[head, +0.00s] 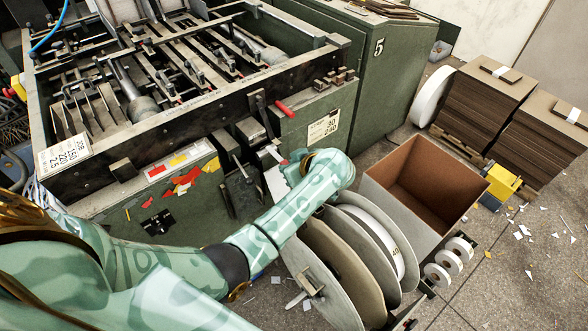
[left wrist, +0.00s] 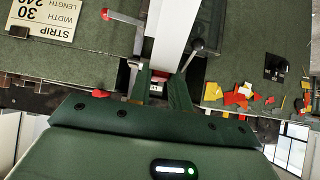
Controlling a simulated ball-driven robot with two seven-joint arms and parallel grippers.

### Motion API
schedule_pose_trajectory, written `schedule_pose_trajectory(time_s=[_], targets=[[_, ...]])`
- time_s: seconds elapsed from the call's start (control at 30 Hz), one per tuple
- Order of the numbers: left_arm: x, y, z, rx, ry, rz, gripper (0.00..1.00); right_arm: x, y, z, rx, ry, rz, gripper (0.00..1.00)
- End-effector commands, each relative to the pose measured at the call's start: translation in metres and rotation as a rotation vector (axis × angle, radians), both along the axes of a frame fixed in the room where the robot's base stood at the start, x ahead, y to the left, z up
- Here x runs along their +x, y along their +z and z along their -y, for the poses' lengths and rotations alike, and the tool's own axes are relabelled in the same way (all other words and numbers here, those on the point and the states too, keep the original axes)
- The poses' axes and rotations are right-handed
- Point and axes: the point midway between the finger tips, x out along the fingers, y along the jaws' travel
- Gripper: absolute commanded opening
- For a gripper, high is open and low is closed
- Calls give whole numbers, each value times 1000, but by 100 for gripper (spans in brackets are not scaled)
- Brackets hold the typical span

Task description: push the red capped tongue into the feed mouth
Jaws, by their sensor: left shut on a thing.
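My left gripper (head: 285,172) reaches in front of the green machine, mostly hidden behind my own wrist in the head view. In the left wrist view its two fingers (left wrist: 161,88) are closed on a small piece with a red patch, which looks like the red capped tongue (left wrist: 158,76). A pale strip (left wrist: 176,28) runs up from the fingers. The tongue's tip and its exact gap to the machine are hidden. The feed mouth cannot be made out clearly; dark fittings (head: 251,131) stand on the machine front above the gripper. My right gripper is not in view.
A lever with a red tip (left wrist: 105,14) and a ball-ended lever (left wrist: 197,46) flank the fingers. Large reels (head: 320,265) and an open box (head: 425,230) stand close below and right of my arm.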

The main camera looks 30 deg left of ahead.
Motion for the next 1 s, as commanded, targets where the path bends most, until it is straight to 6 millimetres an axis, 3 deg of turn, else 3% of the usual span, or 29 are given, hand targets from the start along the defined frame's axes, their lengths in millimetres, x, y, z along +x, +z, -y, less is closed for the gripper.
schedule_pose_trajectory(time_s=[1.0], targets=[[19,-9,-45,1,1,0,5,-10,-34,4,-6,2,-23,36]])
